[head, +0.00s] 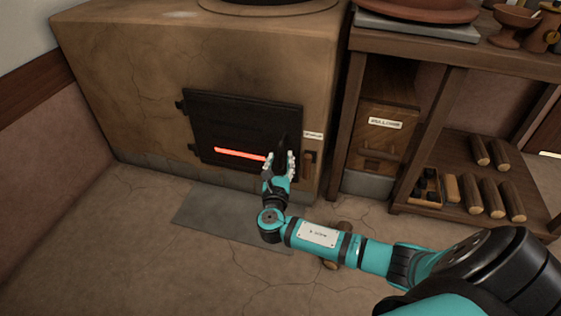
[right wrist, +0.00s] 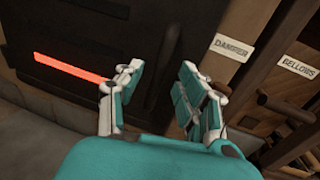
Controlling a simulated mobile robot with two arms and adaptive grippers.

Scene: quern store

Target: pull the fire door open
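The fire door (head: 238,122) is a black iron panel in the front of the clay stove, hinged on its left. It looks shut, with a glowing red slot low in it. My right gripper (head: 279,161) is in front of the door's lower right part. In the right wrist view its fingers (right wrist: 157,90) are spread apart, with the dark door (right wrist: 75,30) behind them. A dark upright piece, perhaps the door handle (head: 284,138), shows just above the fingertips; whether they touch it I cannot tell. My left gripper is not in view.
A damper label (head: 313,134) and a wooden handle (head: 309,162) sit right of the door. Farther right are the bellows box (head: 383,140) and a shelf with several logs (head: 492,196). A grey floor plate (head: 205,213) lies before the stove; floor at left is clear.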

